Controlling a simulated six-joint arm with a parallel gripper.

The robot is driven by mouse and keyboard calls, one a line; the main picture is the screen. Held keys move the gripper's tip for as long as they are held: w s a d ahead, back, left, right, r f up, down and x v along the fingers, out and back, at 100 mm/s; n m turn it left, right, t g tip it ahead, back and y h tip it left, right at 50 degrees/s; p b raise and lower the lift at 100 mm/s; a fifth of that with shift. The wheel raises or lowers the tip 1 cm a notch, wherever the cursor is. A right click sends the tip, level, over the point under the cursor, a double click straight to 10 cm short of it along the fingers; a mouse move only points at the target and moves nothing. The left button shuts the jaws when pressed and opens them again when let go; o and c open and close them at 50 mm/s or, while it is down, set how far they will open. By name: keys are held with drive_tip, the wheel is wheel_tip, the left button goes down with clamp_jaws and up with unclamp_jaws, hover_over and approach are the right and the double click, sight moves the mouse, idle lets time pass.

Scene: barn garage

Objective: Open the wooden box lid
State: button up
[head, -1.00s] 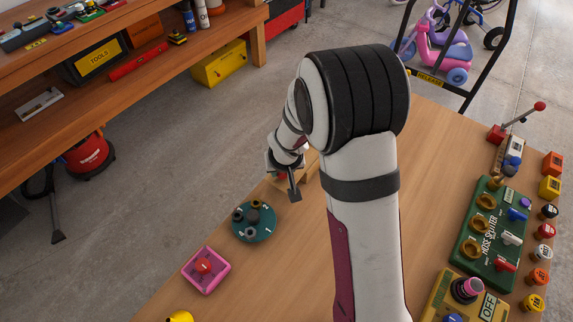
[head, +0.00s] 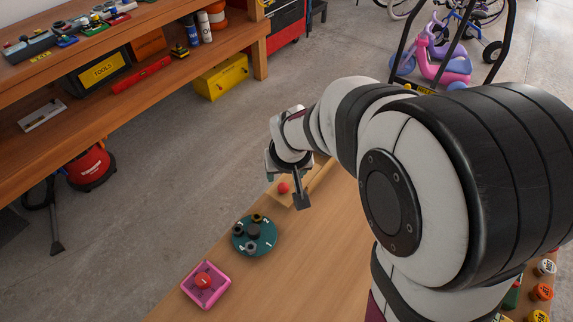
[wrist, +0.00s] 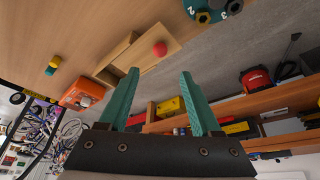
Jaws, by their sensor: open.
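The wooden box (wrist: 121,46) sits on the tabletop in the wrist view, with a pale flat panel (wrist: 143,62) bearing a round red knob (wrist: 160,48). I cannot tell whether this panel is the lid, nor how far it is open. In the head view, the red knob (head: 283,187) shows just left of my gripper (head: 301,198), and my arm hides part of the box. My gripper is open and empty. In the wrist view its two teal fingers (wrist: 160,73) are apart, with the knob between and beyond their tips, not visibly touched.
A teal numbered disc with knobs (head: 254,235) and a pink-framed red button (head: 206,285) stand on the table (head: 290,262) nearer the camera. An orange block (wrist: 82,93) lies beyond the box in the wrist view. A wooden shelf (head: 160,75) stands across the floor.

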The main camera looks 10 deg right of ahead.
drive_tip(key=v, duration=0.5)
drive_tip(key=m+g, duration=0.5)
drive_tip(key=m, duration=1.3)
hover_over(283, 185)
wheel_tip(283, 185, down, 15)
drive_tip(key=shift+r, duration=0.2)
clamp_jaws()
drive_tip(key=shift+r, duration=0.1)
